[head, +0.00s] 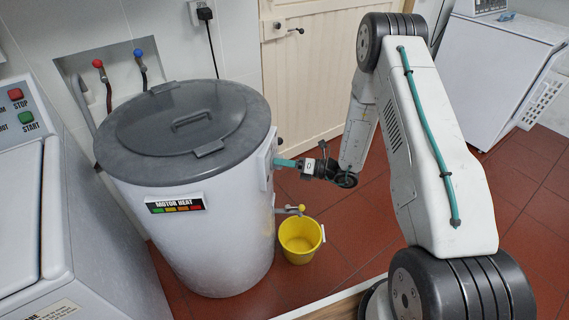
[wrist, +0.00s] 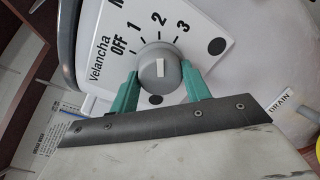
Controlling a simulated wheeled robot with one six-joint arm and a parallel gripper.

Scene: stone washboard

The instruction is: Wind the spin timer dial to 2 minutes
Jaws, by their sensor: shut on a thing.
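In the wrist view, the spin timer dial (wrist: 153,82) is a round grey knob with a short white bar on its face. It sits on a white panel (wrist: 107,68) marked OFF, 1, 2 and 3. The bar stands nearly upright in the picture, and its upper end lines up roughly with the 2. My gripper (wrist: 162,70) has one teal finger on each side of the dial and is shut on it. In the head view, my gripper (head: 279,162) reaches the right side of the white spin drum (head: 200,240); the dial itself is hidden there.
A yellow bucket (head: 300,243) stands on the red tiled floor below my gripper, under a small spout (head: 290,210). A white washing machine (head: 25,215) is at the left. A DRAIN label (wrist: 281,102) shows right of the dial.

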